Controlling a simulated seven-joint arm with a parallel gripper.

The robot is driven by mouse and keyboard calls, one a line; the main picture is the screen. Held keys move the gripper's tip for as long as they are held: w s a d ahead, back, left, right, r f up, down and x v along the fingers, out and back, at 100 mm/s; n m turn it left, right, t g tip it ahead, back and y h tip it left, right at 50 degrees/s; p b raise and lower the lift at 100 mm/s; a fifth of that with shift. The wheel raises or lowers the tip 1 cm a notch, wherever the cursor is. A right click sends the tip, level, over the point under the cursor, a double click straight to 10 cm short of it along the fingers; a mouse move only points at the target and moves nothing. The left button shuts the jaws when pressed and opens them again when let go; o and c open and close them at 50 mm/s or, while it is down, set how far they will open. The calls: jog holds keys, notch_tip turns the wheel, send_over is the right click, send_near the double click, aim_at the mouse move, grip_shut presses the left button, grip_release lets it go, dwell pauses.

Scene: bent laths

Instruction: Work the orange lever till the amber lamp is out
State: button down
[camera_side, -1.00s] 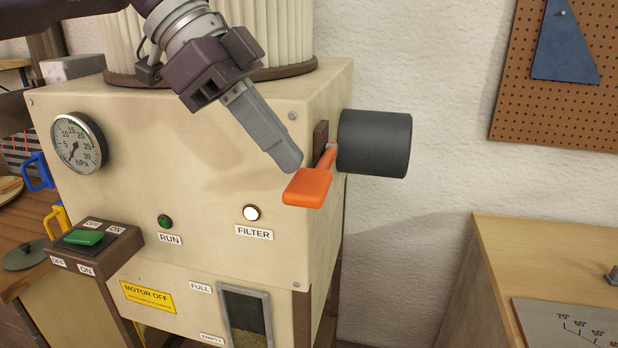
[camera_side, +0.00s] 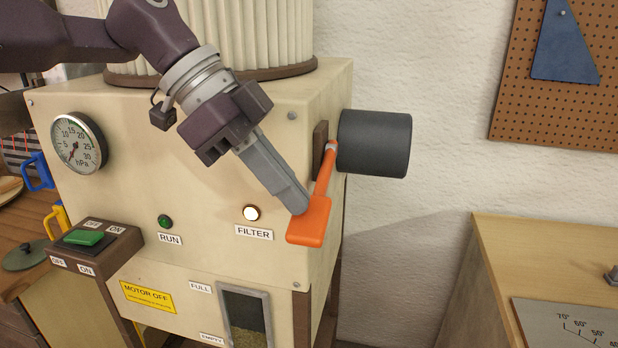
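The orange lever (camera_side: 311,222) sticks out from the right side of the cream machine cabinet and slopes down toward the camera, its broad handle at the low end. My gripper (camera_side: 299,208) looks shut, its fingers together as one grey block. The fingertips rest at the upper left of the lever's handle and appear to touch it, not grip it. The lamp above the FILTER label (camera_side: 251,213) is lit, with a bright whitish centre and an amber-brown rim.
A dark grey cylinder (camera_side: 376,145) juts out beside the lever's pivot. A green RUN lamp (camera_side: 165,222), a gauge (camera_side: 78,144) and a green rocker switch (camera_side: 84,238) sit further left. A wooden bench (camera_side: 500,260) stands at right, with free room between.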

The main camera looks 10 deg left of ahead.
jog(key=shift+a+f, duration=0.1)
jog(key=shift+a, duration=0.1)
jog(key=a, duration=0.1)
jog(key=a+r, duration=0.1)
jog(key=shift+s+a, duration=0.15)
jog(key=shift+a, duration=0.2)
jog(key=v, duration=0.7)
jog(key=shift+s, duration=0.1)
dwell(0.8)
jog(key=d+r, duration=0.3)
jog(key=shift+w+r, duration=0.2)
jog(key=shift+r, duration=0.05)
